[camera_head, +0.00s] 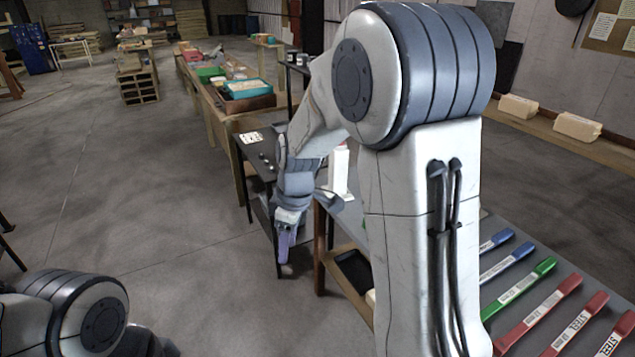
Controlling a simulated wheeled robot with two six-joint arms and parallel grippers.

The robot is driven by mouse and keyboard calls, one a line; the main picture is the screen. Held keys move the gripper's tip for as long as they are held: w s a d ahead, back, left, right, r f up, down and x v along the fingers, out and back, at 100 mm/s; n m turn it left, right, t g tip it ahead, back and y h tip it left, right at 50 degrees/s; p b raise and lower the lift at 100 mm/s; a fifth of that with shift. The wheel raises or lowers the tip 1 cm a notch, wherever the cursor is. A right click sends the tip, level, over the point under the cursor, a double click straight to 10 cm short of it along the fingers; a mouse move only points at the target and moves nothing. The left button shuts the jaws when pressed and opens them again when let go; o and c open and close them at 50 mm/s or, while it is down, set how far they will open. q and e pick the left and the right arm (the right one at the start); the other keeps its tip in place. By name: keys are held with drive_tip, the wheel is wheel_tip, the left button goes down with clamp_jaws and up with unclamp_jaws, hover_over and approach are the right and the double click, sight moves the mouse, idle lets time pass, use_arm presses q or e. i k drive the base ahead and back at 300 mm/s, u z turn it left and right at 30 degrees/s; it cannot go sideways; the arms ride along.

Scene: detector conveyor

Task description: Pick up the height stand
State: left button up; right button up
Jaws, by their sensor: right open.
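My right arm reaches down in front of me, and my right gripper (284,244) hangs at its end, pointing down. It is seen nearly edge-on, beside the dark side table and over the floor's edge, with nothing visible held in it. A white upright block (340,172) stands on the grey table just right of the wrist. It may be the height stand, but I cannot tell for sure; the gripper is apart from it, to its left and lower in the picture. My left arm shows only as a rounded joint at the bottom left; its gripper is out of view.
Blue, green and red labelled bars (540,310) lie on the grey table at the right. A small dark table (250,150) with small parts stands behind the gripper. A long wooden bench (215,95) carries bins. A black tray (355,270) sits on the lower shelf.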

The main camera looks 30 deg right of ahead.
sight(339, 157)
drive_tip(key=u, duration=0.45)
drive_tip(key=i, duration=2.3)
drive_tip(key=z, duration=1.4)
drive_tip(key=i, duration=0.95)
drive_tip(key=z, duration=0.95)
